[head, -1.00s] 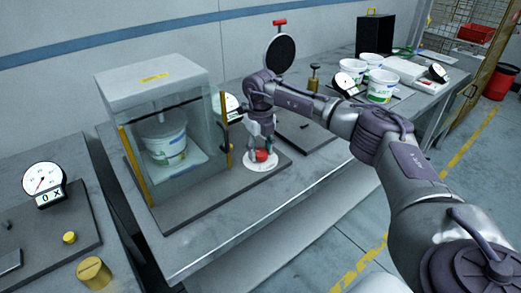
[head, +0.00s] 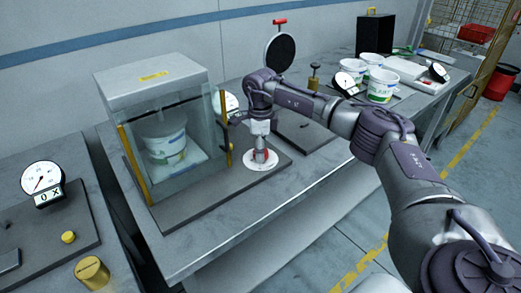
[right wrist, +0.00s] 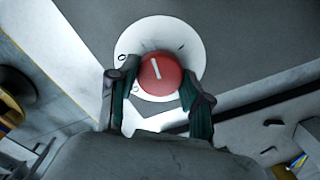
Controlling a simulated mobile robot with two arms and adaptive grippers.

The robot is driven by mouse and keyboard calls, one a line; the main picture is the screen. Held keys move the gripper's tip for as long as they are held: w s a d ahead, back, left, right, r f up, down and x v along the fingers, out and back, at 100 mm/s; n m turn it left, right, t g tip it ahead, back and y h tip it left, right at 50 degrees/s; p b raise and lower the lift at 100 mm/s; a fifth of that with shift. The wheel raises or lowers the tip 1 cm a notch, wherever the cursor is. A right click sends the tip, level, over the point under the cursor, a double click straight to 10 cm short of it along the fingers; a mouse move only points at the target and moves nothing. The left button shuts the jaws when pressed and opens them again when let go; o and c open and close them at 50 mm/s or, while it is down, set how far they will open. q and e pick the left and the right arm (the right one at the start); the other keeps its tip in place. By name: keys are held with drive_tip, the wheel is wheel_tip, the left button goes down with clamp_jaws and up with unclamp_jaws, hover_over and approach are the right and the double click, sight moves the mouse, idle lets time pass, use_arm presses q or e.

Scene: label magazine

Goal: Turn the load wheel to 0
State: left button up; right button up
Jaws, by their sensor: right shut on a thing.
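The red load wheel (right wrist: 165,86) sits on a round white dial plate (right wrist: 187,35) in the right wrist view. A white line on the wheel's face points up and slightly left; the few dark marks on the plate are too small to read surely. My right gripper (right wrist: 160,88) points down over the plate and is shut on the wheel, one finger on each side. The fingers hide part of the plate. My left gripper is in neither view.
A glass cabinet (head: 152,87) with a white tub inside stands close left of the wheel. A round dial gauge (head: 44,178) with a small sign is on the left bench. White tubs (head: 382,86) and a black box (head: 374,35) stand farther right.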

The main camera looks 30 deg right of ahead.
drive_tip(key=n, duration=0.5)
drive_tip(key=shift+r+n, duration=0.1)
drive_tip(key=shift+n, duration=0.2)
drive_tip(key=n+b, duration=0.1)
drive_tip(key=n, duration=0.4)
drive_tip(key=shift+n, duration=0.4)
drive_tip(key=o, duration=1.2)
drive_tip(key=shift+c, duration=0.2)
wheel_tip(320, 180, up, 12)
